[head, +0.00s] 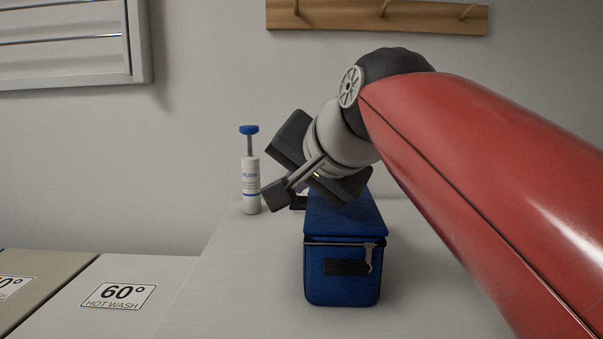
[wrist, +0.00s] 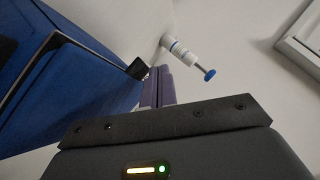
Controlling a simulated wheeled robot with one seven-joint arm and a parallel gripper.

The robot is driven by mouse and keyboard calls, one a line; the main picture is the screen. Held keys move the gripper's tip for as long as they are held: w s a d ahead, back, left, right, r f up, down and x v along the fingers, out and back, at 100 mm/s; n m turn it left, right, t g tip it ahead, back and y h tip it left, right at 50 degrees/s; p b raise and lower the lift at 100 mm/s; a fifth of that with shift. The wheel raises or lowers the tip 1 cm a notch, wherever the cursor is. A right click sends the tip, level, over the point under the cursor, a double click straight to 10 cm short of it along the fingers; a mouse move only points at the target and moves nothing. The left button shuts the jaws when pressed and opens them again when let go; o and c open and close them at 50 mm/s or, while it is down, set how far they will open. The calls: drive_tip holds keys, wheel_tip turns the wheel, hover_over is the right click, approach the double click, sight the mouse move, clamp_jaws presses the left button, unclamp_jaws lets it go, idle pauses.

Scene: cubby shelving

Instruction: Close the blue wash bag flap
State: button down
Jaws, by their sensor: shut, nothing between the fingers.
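The blue wash bag (head: 342,277) stands on the white counter, with a black label patch and a small pull on its near end. Its blue flap (head: 345,220) lies across the top, with a thin dark seam between flap and body at the near end. My gripper (head: 300,183) is at the far left of the bag, partly in front of it, tilted, shut and empty. In the wrist view the fingers (wrist: 157,85) are together beside the blue bag side (wrist: 95,90). Whether they touch the bag is unclear. The bag's far end is partly hidden by my gripper.
A white bottle with a blue pump top (head: 250,185) stands left of the bag, close to my gripper. A wooden peg rail (head: 375,16) is on the wall.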

drive_tip(key=shift+a+f, duration=0.1)
drive_tip(key=shift+f, duration=0.35)
idle(0.4)
